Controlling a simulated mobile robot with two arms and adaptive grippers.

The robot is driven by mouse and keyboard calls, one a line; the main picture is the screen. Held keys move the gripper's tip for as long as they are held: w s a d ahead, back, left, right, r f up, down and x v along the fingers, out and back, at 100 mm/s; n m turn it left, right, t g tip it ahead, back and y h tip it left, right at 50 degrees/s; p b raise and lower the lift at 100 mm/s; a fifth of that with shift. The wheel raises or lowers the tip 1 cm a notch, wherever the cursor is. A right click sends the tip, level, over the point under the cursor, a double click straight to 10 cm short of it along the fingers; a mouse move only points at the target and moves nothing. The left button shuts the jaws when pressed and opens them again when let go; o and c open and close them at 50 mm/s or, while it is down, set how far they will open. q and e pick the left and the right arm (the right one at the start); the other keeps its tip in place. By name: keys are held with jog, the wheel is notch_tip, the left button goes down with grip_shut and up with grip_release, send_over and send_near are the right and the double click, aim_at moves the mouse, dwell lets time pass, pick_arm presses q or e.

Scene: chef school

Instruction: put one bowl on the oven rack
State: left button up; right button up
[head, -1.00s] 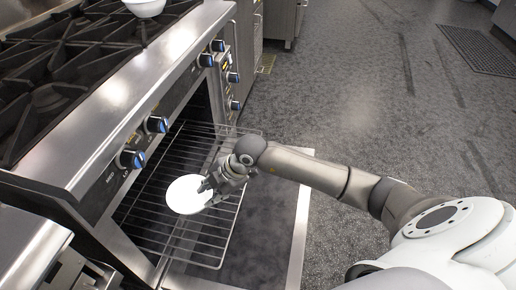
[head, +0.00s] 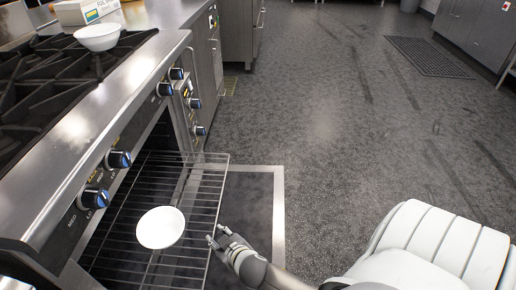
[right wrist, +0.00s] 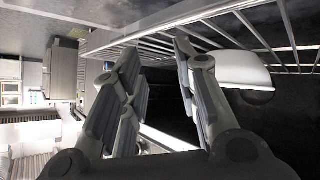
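A white bowl (head: 161,228) sits upright on the pulled-out oven rack (head: 207,190) in the head view. Its white side also shows in the right wrist view (right wrist: 228,68), just beyond my finger. My right gripper (head: 216,237) is to the right of the bowl, by the rack's right edge, apart from the bowl. In the right wrist view my right gripper (right wrist: 160,65) has its fingers spread with nothing between them. A second white bowl (head: 97,37) stands on the stove top at the upper left. My left gripper does not show.
The oven door (head: 277,215) is open and lies flat below the rack. Burner grates (head: 45,75) cover the stove top. Blue-ringed knobs (head: 118,159) line the oven front. A box (head: 88,10) stands behind the second bowl.

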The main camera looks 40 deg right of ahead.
jog(key=s+f+g, duration=0.1)
jog(key=s+f, duration=0.2)
jog(key=s, duration=0.1)
jog(key=s+f+g, duration=0.2)
jog(key=s+f, duration=0.1)
jog(key=s+f+g, duration=0.2)
jog(key=s+f, duration=0.1)
jog(key=s, duration=0.1)
jog(key=shift+s+m, duration=0.3)
jog(key=s+f+g, duration=0.1)
jog(key=s, duration=0.1)
jog(key=s+a+f+g+y, duration=0.1)
jog(key=s, duration=0.2)
jog(key=s+a+f+g, duration=0.1)
jog(key=s, duration=0.2)
jog(key=shift+s+a+f+g, duration=0.15)
jog(key=shift+s+f+g, duration=0.05)
jog(key=shift+f+g, duration=0.1)
